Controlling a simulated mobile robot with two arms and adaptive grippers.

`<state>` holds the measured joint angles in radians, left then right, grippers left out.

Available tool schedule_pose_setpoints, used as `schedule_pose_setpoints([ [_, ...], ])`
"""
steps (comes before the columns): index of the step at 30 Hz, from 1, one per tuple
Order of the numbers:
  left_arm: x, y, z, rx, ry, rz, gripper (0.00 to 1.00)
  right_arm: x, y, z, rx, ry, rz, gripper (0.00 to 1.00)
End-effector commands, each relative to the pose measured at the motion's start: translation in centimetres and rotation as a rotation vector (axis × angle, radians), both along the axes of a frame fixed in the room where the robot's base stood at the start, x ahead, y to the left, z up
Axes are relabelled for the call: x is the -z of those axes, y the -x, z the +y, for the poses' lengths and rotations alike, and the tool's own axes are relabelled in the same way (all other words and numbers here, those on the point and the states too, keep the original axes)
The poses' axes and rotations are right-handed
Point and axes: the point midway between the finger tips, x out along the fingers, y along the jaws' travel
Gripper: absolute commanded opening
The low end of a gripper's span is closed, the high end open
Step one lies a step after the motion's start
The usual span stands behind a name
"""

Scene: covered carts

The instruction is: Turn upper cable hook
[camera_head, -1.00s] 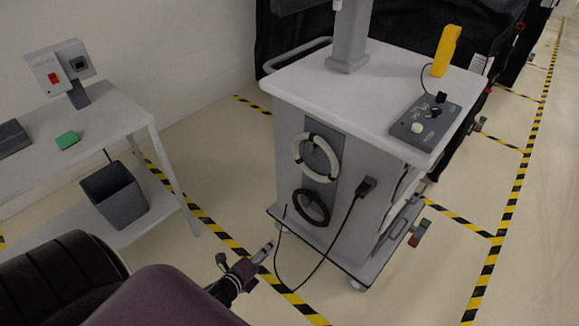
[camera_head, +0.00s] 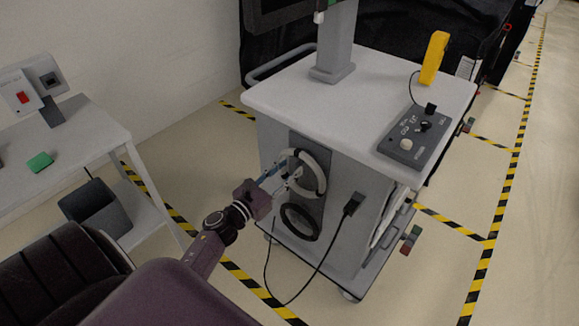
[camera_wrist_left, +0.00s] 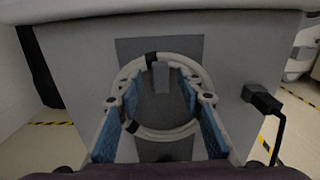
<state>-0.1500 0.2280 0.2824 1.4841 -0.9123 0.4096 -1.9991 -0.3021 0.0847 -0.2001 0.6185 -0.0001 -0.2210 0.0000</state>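The white cable coil (camera_head: 319,171) with dark bands hangs on the side of the cart; it also shows in the left wrist view (camera_wrist_left: 163,136). The upper cable hook appears as a small grey piece (camera_wrist_left: 162,77) inside the upper part of the coil; it is hard to make out in the head view. My left gripper (camera_head: 284,178) is at the coil. In the left wrist view the left gripper (camera_wrist_left: 160,93) is open, its blue-padded fingers apart on either side of the hook. Contact with the coil cannot be told. My right gripper is not in view.
A black coil (camera_head: 301,222) hangs below the white one. A black plug with a cable (camera_head: 352,205) is to the right. The cart top (camera_head: 285,95) carries a control box (camera_head: 412,140) and a yellow handset (camera_head: 433,58). A side table (camera_head: 95,125) stands left.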

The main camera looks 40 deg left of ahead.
Motion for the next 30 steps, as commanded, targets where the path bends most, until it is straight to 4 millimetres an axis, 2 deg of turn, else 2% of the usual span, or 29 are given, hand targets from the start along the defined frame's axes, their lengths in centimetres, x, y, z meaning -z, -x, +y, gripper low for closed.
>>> schedule_pose_setpoints([
  [4,-0.02,-0.99,-0.10,0.000,0.000,0.000,0.35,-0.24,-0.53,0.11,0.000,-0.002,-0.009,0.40],
  [12,0.04,-1.12,-0.13,0.001,0.000,0.001,0.35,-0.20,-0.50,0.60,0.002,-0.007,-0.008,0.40],
  [22,0.04,-1.09,-0.12,0.000,0.001,0.001,0.00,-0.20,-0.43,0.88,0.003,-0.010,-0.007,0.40],
  [30,0.06,-1.10,-0.10,0.000,0.016,0.002,0.00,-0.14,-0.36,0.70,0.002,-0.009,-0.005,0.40],
])
